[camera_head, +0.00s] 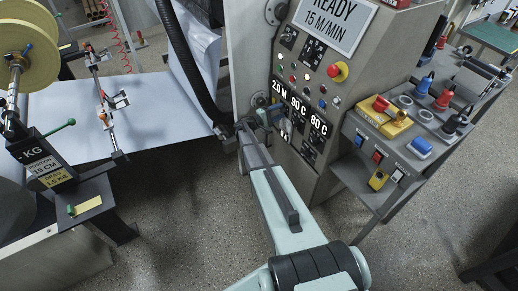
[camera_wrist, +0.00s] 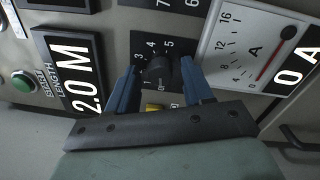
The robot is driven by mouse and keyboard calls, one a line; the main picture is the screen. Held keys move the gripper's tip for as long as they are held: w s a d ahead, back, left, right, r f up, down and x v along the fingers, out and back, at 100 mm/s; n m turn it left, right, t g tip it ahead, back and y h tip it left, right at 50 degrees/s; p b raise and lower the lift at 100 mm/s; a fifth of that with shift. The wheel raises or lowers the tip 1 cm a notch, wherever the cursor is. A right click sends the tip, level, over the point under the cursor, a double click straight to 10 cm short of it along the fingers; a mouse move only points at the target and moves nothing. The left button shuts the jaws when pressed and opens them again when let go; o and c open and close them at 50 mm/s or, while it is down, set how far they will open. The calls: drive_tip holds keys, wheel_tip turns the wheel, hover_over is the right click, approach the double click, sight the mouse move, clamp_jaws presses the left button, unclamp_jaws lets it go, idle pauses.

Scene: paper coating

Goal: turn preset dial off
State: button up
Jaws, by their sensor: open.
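The preset dial is a round black knob (camera_wrist: 158,71) on a black plate marked with numbers, in the middle of the wrist view. Which mark it points to is hard to tell. My gripper (camera_wrist: 158,64) has its two blue fingers apart, one on each side of the knob. Whether either finger touches it I cannot tell. In the head view my gripper (camera_head: 250,124) is at the left edge of the machine's front panel, and the knob cannot be made out there.
A white ammeter (camera_wrist: 250,45) is right of the knob, with a "0 A" display beyond it. A "2.0 M" display (camera_wrist: 75,75) and a green start button (camera_wrist: 22,82) are to the left. A small yellow part (camera_wrist: 153,107) sits just below the knob. A side shelf holds a yellow box (camera_head: 384,118).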

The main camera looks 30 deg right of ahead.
drive_tip(key=a+m, duration=1.4)
drive_tip(key=m, duration=0.2)
drive_tip(key=s+a+f+n+g+y, duration=0.2)
drive_tip(key=s+a+f+n+y, duration=0.8)
drive_tip(key=s+f+n+y, duration=0.1)
wheel_tip(320, 180, down, 4)
drive_tip(key=shift+s+r+n+y, duration=0.3)
drive_tip(key=shift+s+n, duration=0.3)
drive_tip(key=shift+s, duration=0.6)
idle(0.6)
idle(0.5)
